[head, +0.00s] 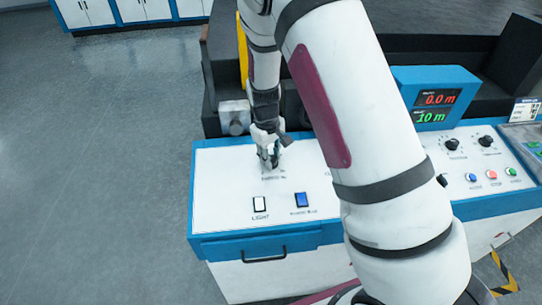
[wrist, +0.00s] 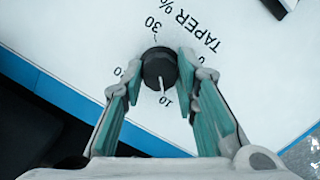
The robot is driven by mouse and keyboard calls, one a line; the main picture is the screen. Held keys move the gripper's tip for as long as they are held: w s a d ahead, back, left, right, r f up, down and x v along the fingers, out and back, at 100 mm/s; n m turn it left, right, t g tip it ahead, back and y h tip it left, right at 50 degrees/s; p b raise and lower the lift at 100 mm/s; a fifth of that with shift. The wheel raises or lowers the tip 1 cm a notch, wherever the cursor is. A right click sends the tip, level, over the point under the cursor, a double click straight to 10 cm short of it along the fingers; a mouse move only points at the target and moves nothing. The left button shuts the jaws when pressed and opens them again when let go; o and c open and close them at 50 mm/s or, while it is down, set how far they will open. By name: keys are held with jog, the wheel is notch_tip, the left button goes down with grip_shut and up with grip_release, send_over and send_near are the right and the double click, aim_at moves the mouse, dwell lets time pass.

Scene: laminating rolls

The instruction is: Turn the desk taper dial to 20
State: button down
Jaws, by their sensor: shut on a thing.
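The taper dial (wrist: 157,66) is a round black knob with a white pointer line, under the "TAPER %" lettering in the wrist view. Its pointer aims at or very near the "10" mark. The "30" mark shows at the opposite side, and a partly covered mark lies beside the left finger. My gripper (wrist: 161,63) has one teal-padded finger on each side of the knob and is shut on it. In the head view my gripper (head: 270,157) points down onto the white desk panel (head: 220,185), hiding the dial.
A white "LIGHT" switch (head: 260,204) and a blue switch (head: 302,200) sit in front of my gripper. A display (head: 436,106) reads 0.0 m and 10 m. Black knobs (head: 452,144) and coloured buttons (head: 492,174) are at right. Dark machinery stands behind the panel.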

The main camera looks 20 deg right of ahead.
jog(key=shift+m, duration=0.3)
jog(key=m, duration=0.3)
jog(key=shift+d+m, duration=0.1)
jog(key=shift+m, duration=0.2)
jog(key=m+y, duration=0.1)
jog(key=m, duration=0.3)
jog(key=shift+b, duration=0.4)
jog(key=m, duration=0.4)
jog(key=shift+m+y, duration=0.3)
jog(key=shift+m, duration=0.1)
jog(key=m, duration=0.4)
jog(key=shift+s+d+t, duration=0.1)
jog(key=shift+t, duration=0.2)
jog(key=shift+m, duration=0.4)
jog(key=c, duration=1.2)
grip_release()
jog(key=shift+c, duration=0.2)
